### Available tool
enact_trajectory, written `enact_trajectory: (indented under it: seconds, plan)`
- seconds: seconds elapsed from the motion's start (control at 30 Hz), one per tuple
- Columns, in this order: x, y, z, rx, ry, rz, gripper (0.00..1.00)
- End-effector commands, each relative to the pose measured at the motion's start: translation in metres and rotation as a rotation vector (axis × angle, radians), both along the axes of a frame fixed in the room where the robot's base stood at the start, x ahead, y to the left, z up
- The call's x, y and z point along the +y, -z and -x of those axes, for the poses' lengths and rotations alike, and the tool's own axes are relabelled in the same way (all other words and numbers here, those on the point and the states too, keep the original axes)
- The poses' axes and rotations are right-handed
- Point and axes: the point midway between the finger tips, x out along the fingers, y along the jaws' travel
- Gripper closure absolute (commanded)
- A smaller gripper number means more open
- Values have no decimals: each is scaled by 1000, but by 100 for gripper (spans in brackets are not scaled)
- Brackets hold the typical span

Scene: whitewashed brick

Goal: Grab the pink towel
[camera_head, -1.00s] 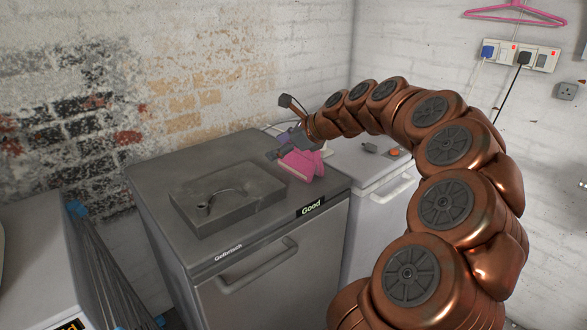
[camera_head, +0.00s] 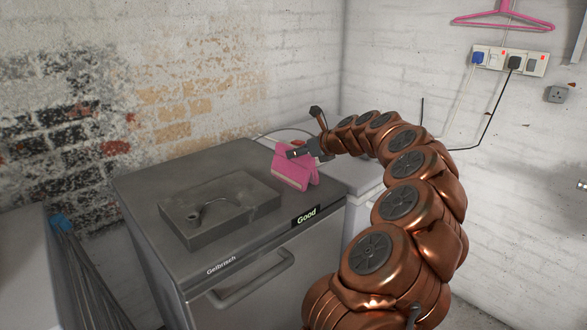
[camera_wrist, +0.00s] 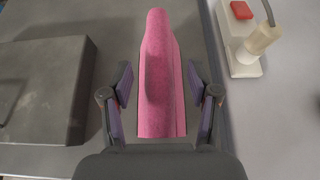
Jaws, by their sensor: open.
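The pink towel (camera_head: 292,170) stands folded like a tent on the right end of the dark grey cabinet top (camera_head: 150,185). In the wrist view the towel (camera_wrist: 157,75) runs lengthwise up the middle of the picture. My gripper (camera_head: 298,152) is at the towel's upper part in the head view, coming from the right. In the wrist view my gripper (camera_wrist: 159,92) is open, with one finger on each side of the towel and a visible gap to it on both sides. The towel's far side is hidden in the head view.
A grey block with a metal handle-like piece (camera_head: 215,215) lies left of the towel; the block (camera_wrist: 45,85) also shows in the wrist view. A lower white unit (camera_head: 352,172) adjoins at right, with a red-topped item (camera_wrist: 241,10) and a white plug-like item (camera_wrist: 245,60).

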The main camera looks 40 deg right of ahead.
Motion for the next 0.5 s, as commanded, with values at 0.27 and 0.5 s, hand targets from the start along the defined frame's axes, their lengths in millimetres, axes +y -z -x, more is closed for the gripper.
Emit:
enact_trajectory:
  seconds: [0.27,0.5]
  plan:
    - [1,9,-15,1,-3,-1,40]
    - [2,9,-15,1,-4,0,46]
